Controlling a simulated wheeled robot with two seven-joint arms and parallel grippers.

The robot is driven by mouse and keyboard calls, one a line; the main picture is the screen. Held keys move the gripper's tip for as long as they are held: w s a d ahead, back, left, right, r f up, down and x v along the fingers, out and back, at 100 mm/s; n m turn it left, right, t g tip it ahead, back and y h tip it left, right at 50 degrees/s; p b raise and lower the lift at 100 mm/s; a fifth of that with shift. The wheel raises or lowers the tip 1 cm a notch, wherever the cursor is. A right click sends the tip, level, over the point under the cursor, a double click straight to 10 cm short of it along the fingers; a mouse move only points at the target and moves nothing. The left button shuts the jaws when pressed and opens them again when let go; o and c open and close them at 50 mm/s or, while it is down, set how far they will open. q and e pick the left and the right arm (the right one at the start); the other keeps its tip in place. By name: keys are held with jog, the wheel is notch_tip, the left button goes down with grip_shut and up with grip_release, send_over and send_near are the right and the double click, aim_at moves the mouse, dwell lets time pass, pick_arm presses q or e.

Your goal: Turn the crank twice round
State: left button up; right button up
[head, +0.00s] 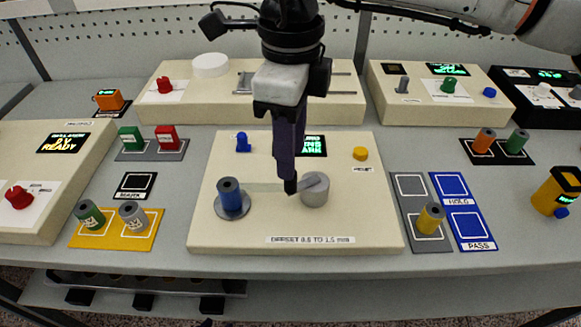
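The crank (316,193) is a grey round drum with a short arm on the right part of the middle cream machine (227,150). The crank's arm points left and a little toward the front. My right gripper (290,187) comes down from above, with its dark fingertips at the outer end of the crank's arm. The fingers show edge-on as one bar, so any gap is hidden, and so is any handle between them. A blue spindle (230,196) stands upright on a grey disc at the left of the same machine. My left gripper is out of view.
A green-lit display (316,146) sits behind the crank, with a yellow button (361,153) to its right. A yellow spindle (431,218) stands on the grey pad at right. Green and grey spindles stand on a yellow tray (113,240) at left.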

aim_at(307, 183)
notch_tip(307, 183, down, 6)
jog(key=shift+r+p, duration=0.1)
jog(key=shift+p, duration=0.2)
grip_shut()
